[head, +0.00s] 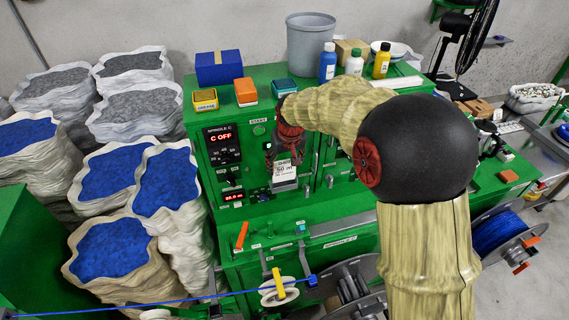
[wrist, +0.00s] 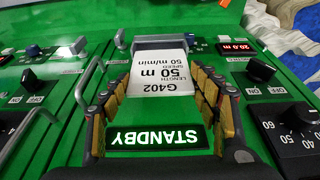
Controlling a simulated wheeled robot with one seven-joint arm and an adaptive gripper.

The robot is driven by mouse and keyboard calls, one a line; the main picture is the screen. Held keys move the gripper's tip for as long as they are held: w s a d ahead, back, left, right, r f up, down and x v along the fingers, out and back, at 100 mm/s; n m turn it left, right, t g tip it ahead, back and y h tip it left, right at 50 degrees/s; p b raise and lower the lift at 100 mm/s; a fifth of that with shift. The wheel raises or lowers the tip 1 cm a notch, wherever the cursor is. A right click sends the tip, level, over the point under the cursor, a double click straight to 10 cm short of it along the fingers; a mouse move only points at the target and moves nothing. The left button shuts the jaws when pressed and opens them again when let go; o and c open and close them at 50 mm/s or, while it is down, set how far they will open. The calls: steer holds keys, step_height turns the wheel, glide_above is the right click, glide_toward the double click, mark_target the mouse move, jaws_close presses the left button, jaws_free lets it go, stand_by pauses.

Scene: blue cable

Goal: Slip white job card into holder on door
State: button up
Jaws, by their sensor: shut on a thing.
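The white job card (wrist: 160,75) is printed with G402, 50 m and 50 m/min and appears upside down in the wrist view. It also shows in the head view (head: 291,170), upright before the green cabinet door. My gripper (wrist: 162,78) is shut on the card, with yellow-padded fingers along its two side edges. The grey holder (wrist: 160,43) on the door lies at the card's lower edge. I cannot tell whether that edge is inside the holder or in front of it. In the head view my gripper (head: 284,158) is partly hidden by my wrist.
A lit STANDBY display (wrist: 158,138) lies on the door between my fingers. Door handles (wrist: 88,82) and black knobs (wrist: 302,120) stand out nearby. Bottles (head: 328,62) and small boxes (head: 245,91) stand on the cabinet top. A blue cable (head: 130,306) crosses low in front.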

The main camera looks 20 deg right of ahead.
mark_target(284, 173)
steer(key=shift+f, duration=0.2)
steer(key=shift+f+b, duration=1.1)
steer(key=shift+f, duration=0.3)
steer(key=shift+f+b, duration=0.35)
steer(key=shift+f, duration=0.05)
stand_by(0.7)
steer(key=o, duration=1)
steer(key=shift+o, duration=0.5)
steer(key=shift+r, duration=0.1)
steer(key=v, duration=1.1)
steer(key=shift+s+r, duration=0.2)
steer(key=shift+r, duration=0.15)
